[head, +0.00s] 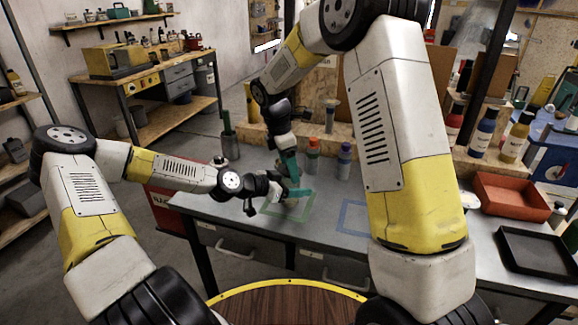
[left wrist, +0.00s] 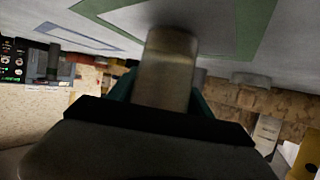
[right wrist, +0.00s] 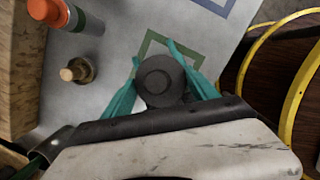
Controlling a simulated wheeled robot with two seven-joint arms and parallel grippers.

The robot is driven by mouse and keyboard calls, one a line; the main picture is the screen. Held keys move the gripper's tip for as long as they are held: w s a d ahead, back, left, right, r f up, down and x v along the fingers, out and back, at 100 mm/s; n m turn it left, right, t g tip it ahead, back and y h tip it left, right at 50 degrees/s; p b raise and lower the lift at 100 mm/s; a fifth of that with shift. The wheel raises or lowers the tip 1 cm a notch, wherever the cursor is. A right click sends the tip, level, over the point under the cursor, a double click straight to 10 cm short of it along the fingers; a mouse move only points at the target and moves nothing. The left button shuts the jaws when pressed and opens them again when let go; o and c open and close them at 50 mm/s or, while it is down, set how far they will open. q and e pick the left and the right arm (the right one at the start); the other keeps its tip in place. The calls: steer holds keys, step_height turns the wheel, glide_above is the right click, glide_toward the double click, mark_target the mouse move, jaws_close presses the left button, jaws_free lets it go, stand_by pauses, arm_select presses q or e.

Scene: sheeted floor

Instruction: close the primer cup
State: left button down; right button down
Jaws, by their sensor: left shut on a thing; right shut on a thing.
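The primer cup is a metallic tan cylinder (left wrist: 170,68) between the teal fingers of my left gripper (head: 296,192) in the left wrist view. My left gripper is shut on it, just above the table inside the green square (head: 271,212). A round dark lid (right wrist: 160,79) shows from above in the right wrist view, between the teal fingers of my right gripper (right wrist: 163,88), which is shut on it. In the head view the right gripper (head: 289,168) points down close above the left one. The fingers hide the cup's rim, so I cannot tell whether the lid touches it.
Beside the grippers stand an orange-capped bottle (head: 312,156) and a purple-capped bottle (head: 344,161). A small corked bottle (right wrist: 76,71) is also near. A blue square (head: 350,220) marks bare table to the right. A red tray (head: 510,200) and a black tray (head: 540,250) lie farther right.

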arm_select(q)
steer(key=shift+d+r, duration=0.15)
steer(key=shift+r, duration=0.15)
arm_select(e)
steer(key=shift+f, duration=0.6)
steer(key=shift+s, duration=0.1)
steer(key=shift+s+a+r+t+h, duration=0.1)
steer(key=shift+a+t+h, duration=0.2)
steer(key=shift+h, duration=0.3)
steer(key=shift+r+h, duration=0.15)
steer(key=shift+h, duration=0.25)
steer(key=shift+s+a, duration=0.1)
steer(key=shift+a+t+h, duration=0.1)
steer(key=shift+t+h, duration=0.2)
steer(key=shift+t, duration=0.2)
